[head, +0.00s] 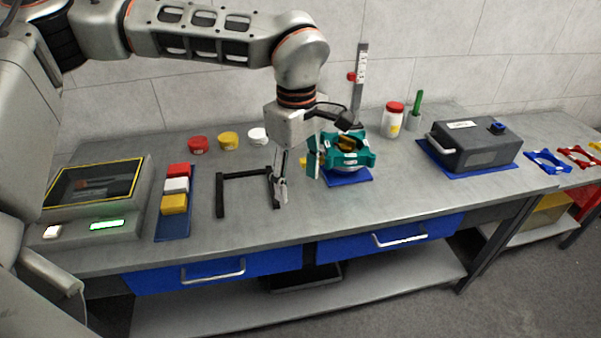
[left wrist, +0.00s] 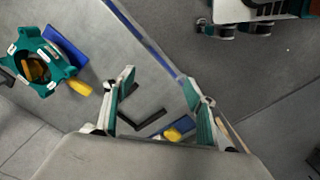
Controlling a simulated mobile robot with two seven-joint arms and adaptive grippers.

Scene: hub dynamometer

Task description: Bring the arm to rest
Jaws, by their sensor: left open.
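My left arm comes in from the upper left in the head view. The bracket (left wrist: 143,121) shows below, between the fingers. A teal ring-shaped fixture (head: 347,150) on a blue mat stands just right of the gripper, apart from it. My right gripper is in neither view.
A screen console (head: 95,190) and a blue tray (head: 172,222) with red, white and yellow blocks are at left. Red, yellow and white round containers stand at the back. A dark grey case (head: 478,150) sits at right. A post rises behind the fixture. Bare bench lies in front.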

